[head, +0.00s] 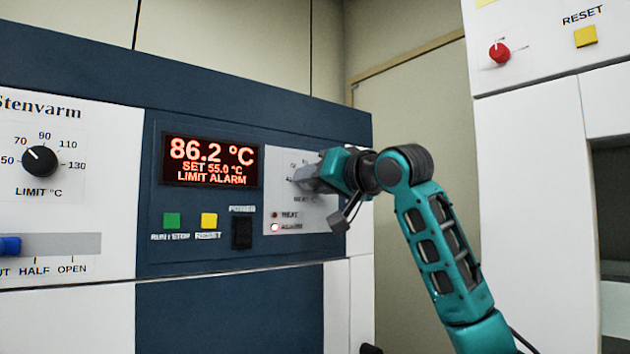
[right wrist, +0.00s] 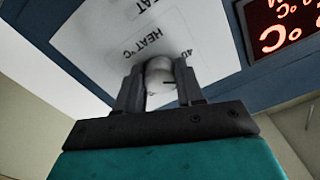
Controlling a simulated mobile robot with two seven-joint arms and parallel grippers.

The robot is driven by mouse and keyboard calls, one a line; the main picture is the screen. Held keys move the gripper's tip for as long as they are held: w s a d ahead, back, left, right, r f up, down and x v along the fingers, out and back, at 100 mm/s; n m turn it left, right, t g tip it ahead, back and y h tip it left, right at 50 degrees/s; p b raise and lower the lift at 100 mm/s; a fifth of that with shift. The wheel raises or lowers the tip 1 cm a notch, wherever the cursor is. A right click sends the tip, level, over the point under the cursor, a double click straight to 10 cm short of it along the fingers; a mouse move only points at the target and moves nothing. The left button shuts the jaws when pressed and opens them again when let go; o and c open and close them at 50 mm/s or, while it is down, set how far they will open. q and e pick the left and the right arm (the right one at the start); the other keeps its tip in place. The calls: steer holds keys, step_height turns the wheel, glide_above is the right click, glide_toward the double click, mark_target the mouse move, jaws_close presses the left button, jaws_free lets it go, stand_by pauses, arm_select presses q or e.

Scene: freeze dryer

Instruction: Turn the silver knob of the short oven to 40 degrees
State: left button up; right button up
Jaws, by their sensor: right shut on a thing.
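The oven with the dark blue front (head: 240,108) has a white dial panel (head: 285,235) at its right end. My right gripper (head: 305,180) reaches this panel from the right and hides most of the dial in the head view. In the right wrist view the silver knob (right wrist: 160,73) sits between the two fingers of my right gripper (right wrist: 158,88), which is shut on it. A dark mark shows on the knob. The labels "HEAT °C" and "40" are readable beside it; the other numbers are hidden. My left gripper is not in view.
The display (head: 210,161) reads 86.2 °C, SET 55.0 °C, LIMIT ALARM. Below it are a green button (head: 172,220), a yellow button (head: 209,220) and a black power switch (head: 242,233). A black limit knob (head: 39,161) is at left. A taller white cabinet (head: 530,150) stands at right.

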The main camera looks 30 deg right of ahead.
steer(key=shift+n, duration=3.3)
steer(key=o, duration=1)
steer(key=shift+o, duration=0.2)
steer(key=s+d+b, duration=0.1)
steer(key=s+b, duration=0.1)
steer(key=s, duration=1.1)
steer(key=shift+b, duration=0.3)
